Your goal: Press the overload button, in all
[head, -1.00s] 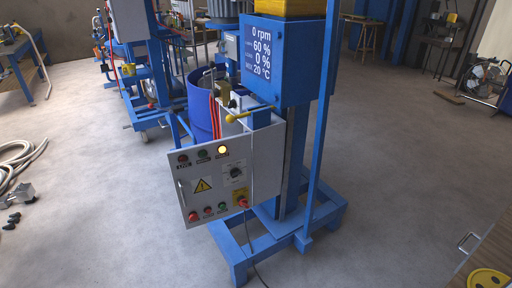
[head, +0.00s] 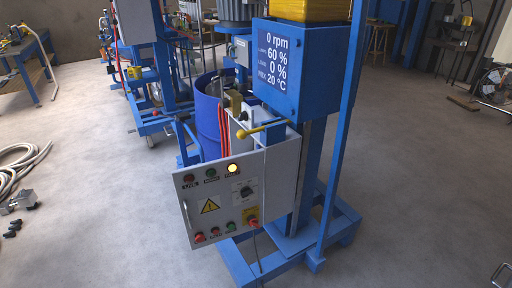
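The grey control panel (head: 190,212) hangs on the front of the blue mixer frame, facing me. Its top row has a red indicator, a green indicator and a lit yellow one (head: 232,168). A black rotary knob (head: 246,191) sits at the right and a yellow warning triangle (head: 209,205) at the left. The bottom row has red and green buttons, with a larger red button (head: 253,223) on a yellow plate at the right. The labels are too small to read, so I cannot tell which is the overload button. Neither gripper is in view.
A blue display box (head: 277,68) above reads 0 rpm, 60 %, 0 % and 20 °C. A blue drum (head: 208,128) stands behind the panel. The mixer's blue base (head: 305,240) spreads on the floor. A pale hose (head: 22,165) lies at the left. The floor before the panel is clear.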

